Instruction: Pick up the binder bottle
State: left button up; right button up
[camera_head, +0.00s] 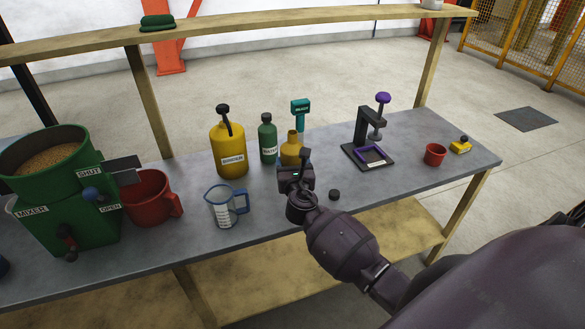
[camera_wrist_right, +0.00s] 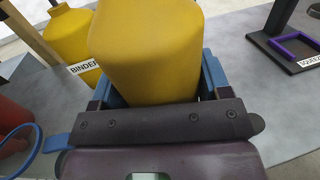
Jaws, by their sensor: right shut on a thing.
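A small yellow bottle (camera_head: 291,150) with a narrow neck stands upright at the middle of the bench; no label shows on its visible side. My right gripper (camera_head: 294,168) is shut on it from the front. In the right wrist view the bottle (camera_wrist_right: 148,50) fills the space between the blue fingers. I cannot tell whether its base touches the bench. A larger yellow container (camera_head: 229,150) with a black top and a "BINDER" label stands to its left; it also shows in the right wrist view (camera_wrist_right: 68,35). My left gripper is not in view.
A green bottle (camera_head: 268,139) stands just left of the held bottle, with a teal tool (camera_head: 300,112) behind. A measuring jug (camera_head: 225,206), red pitcher (camera_head: 149,197) and green mixer (camera_head: 70,205) stand left. A press (camera_head: 370,146), red cup (camera_head: 434,155) and dark cap (camera_head: 334,194) are right.

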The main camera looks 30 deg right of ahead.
aim_at(292, 132)
notch_tip(292, 132, up, 4)
jog(key=shift+r+p, duration=0.2)
jog(key=shift+p, duration=0.45)
notch_tip(292, 132, up, 2)
jog(key=shift+r, duration=0.15)
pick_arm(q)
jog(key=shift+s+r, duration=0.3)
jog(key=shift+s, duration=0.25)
pick_arm(e)
jog(key=shift+r, duration=2.8)
jog(key=shift+r, duration=0.1)
jog(key=shift+a, duration=0.1)
